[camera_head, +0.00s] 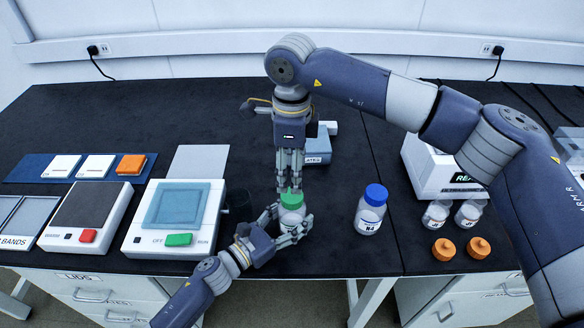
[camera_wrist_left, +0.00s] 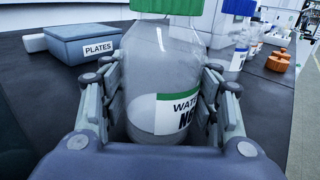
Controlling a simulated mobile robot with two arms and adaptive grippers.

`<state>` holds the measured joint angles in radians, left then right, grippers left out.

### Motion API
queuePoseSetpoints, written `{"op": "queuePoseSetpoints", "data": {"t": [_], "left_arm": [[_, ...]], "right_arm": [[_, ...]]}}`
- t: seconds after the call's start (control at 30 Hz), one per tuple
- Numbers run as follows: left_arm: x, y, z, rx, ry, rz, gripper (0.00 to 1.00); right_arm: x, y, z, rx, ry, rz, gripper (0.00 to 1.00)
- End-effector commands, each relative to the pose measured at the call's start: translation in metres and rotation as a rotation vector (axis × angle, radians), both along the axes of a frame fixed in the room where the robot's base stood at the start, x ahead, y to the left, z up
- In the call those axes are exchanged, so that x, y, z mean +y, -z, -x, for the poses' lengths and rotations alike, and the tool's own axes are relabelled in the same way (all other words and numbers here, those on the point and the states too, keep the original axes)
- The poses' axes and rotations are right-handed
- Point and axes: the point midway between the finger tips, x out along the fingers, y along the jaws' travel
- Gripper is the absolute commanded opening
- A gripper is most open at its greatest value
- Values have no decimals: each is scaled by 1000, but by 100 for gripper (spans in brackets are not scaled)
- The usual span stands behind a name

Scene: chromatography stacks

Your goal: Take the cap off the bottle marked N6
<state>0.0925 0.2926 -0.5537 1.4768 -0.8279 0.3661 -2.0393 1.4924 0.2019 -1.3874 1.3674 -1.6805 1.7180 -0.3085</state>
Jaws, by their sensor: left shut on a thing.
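A clear bottle with a green cap (camera_head: 291,197) stands at the bench's front edge. In the left wrist view the bottle (camera_wrist_left: 165,60) carries a white and green label reading "WAT…" and what looks like "N6", partly hidden by a finger. The cap (camera_wrist_left: 166,5) is on its neck, cut off by the frame's top. My left gripper (camera_head: 292,228) is shut around the bottle's body from the front. My right gripper (camera_head: 290,183) points down from above, its fingertips at the green cap. Whether they grip it is unclear.
A blue-capped bottle marked N-4 (camera_head: 370,212) stands to the right. Two small jars and two orange caps (camera_head: 444,249) lie farther right. A scale-like device (camera_head: 178,215) is on the left. A blue-grey PLATES box (camera_wrist_left: 85,43) is behind the bottle.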

Motion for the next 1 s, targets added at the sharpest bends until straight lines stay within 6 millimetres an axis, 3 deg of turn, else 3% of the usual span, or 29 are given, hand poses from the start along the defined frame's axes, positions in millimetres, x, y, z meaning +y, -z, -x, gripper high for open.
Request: {"op": "queuePoseSetpoints", "data": {"t": [1.0], "left_arm": [[0,1,0,1,0,0,0]], "right_arm": [[0,0,0,0,1789,1,58]]}}
